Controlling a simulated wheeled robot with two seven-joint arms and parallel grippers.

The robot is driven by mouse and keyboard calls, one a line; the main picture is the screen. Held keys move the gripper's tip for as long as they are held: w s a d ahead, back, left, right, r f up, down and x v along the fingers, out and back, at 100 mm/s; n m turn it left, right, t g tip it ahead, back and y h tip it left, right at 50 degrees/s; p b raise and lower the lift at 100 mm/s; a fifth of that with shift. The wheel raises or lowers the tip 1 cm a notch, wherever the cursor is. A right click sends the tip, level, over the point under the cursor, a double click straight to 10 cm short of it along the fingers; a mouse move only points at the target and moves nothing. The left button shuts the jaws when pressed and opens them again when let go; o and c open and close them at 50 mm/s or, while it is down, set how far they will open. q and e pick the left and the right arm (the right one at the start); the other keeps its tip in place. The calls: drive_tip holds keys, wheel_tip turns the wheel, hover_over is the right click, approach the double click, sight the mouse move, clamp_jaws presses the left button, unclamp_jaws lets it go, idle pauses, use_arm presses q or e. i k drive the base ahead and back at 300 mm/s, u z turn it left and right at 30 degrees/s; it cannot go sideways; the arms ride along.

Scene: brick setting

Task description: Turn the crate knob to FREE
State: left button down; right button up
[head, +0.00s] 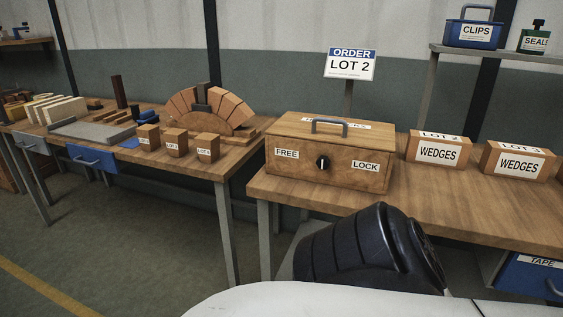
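The wooden crate (284,175) sits on the right-hand workbench, with a grey handle (343,123) on its closed lid. Its black round knob (323,163) is in the middle of the front face. A FREE label (287,153) is left of the knob and a LOCK label (365,166) is right of it. The white mark on the knob looks roughly upright; I cannot tell which label it is set to. A black ribbed part of my own arm is below the crate, in front of the bench. Neither of my grippers shows.
Two WEDGES boxes (437,154) (516,165) stand right of the crate. An ORDER LOT 2 sign (350,64) stands behind it. The left bench (222,168) holds a brick arch (213,108) and several small labelled blocks. A shelf (500,52) with a CLIPS box (476,31) is at upper right.

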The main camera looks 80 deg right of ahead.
sight(323, 162)
drive_tip(key=z, duration=1.85)
drive_tip(key=k, duration=1.2)
drive_tip(key=u, duration=1.2)
drive_tip(key=i, duration=0.7)
drive_tip(key=z, duration=0.8)
drive_tip(key=i, duration=1.1)
drive_tip(key=z, duration=0.8)
